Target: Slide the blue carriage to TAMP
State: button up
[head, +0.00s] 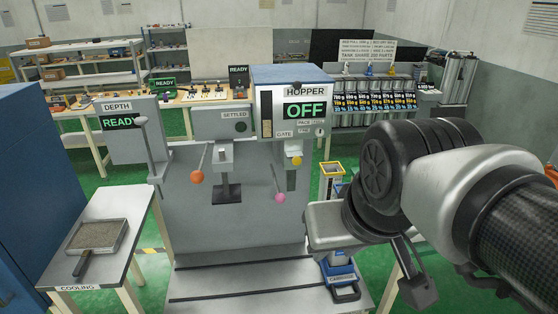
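The blue carriage (341,270) sits low at the right end of the grey machine's base, with a dark loop handle at its front. My arm partly covers its top. The base has dark rails (235,292) running left from it. No label reading TAMP is legible.
The hopper (294,107) reads OFF. Levers with orange (197,177) and pink (280,197) knobs stick out in front of the machine. The cooling table (125,247) holds a square sieve pan (98,236) at left. The rails left of the carriage look clear.

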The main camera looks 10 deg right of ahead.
aim_at(342, 274)
jog(key=i+l, duration=0.75)
jog(key=i, duration=0.15)
